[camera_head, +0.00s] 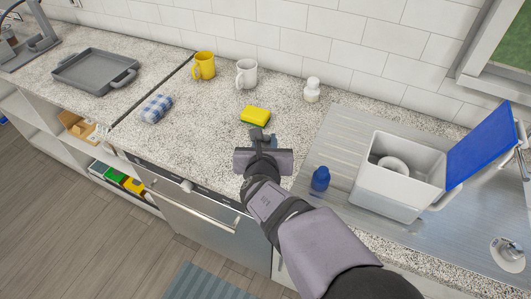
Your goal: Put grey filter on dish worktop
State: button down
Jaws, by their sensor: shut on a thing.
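I cannot tell for sure whether this is the grey filter, and no other clear filter shows. I cannot tell whether the held thing touches the worktop.
A grey tray (95,72) lies left. Right are a blue bottle (321,179) and an open white bin (395,197).

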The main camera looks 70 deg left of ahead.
jog(key=shift+f, duration=2.2)
jog(key=shift+f, duration=0.1)
jog(key=c, duration=1.5)
grip_release()
jog(key=shift+p, duration=0.3)
jog(key=shift+s+d+r+b, duration=0.2)
jog(key=shift+d+r+b, duration=0.1)
jog(key=shift+d+b, duration=0.2)
jog(key=b+v, duration=0.3)
jog(key=v, duration=0.8)
